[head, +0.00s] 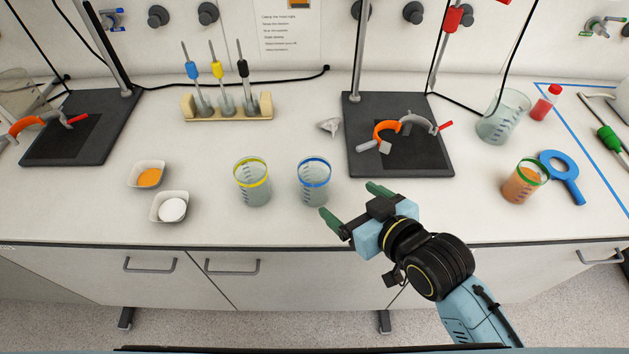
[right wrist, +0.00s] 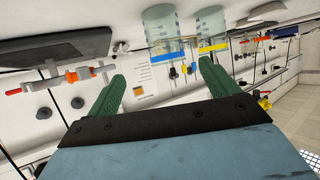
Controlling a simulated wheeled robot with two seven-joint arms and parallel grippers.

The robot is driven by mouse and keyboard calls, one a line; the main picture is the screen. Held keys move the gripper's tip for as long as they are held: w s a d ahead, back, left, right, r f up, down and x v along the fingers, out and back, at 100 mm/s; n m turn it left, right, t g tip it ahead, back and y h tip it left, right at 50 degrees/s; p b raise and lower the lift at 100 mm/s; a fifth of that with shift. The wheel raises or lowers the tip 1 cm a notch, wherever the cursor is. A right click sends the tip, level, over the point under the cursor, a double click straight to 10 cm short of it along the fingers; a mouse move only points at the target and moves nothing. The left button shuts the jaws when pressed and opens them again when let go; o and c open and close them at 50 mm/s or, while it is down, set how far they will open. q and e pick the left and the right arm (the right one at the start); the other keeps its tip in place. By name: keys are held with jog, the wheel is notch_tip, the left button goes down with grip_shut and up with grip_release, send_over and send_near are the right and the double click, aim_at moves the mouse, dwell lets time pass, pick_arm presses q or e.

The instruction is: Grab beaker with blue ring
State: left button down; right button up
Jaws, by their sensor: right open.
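The beaker with the blue ring (head: 313,183) stands upright on the bench near its front edge, in the middle of the head view. In the right wrist view the same beaker (right wrist: 165,35) appears beyond the fingers, with the blue band across it. My right gripper (head: 354,207) is open and empty, to the right of the blue-ring beaker and apart from it. Its two green fingers also show in the right wrist view (right wrist: 158,85). My left gripper is in neither view.
A beaker with a yellow ring (head: 252,184) stands just left. White dishes (head: 169,207) lie further left. A dark stand base (head: 398,140) with a clamp is behind the gripper. An orange-filled beaker with a green ring (head: 524,183) and a blue ring-shaped object (head: 562,178) are right.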

aim_at(324, 179)
jog(key=shift+n+t+y, duration=0.3)
jog(key=shift+y, duration=0.2)
jog(key=x, duration=0.2)
jog(key=r+x, duration=0.1)
jog(key=x, duration=0.2)
jog(key=a+x, duration=0.1)
jog(key=x, duration=0.2)
jog(key=shift+w+r, duration=0.15)
jog(key=shift+r, duration=0.15)
jog(key=shift+b+x, duration=0.45)
jog(key=shift+x, duration=2.45)
jog(key=shift+f, duration=0.2)
jog(key=shift+d, duration=0.1)
jog(key=c, duration=1.3)
jog(key=shift+o, duration=0.2)
jog(key=shift+r, duration=0.15)
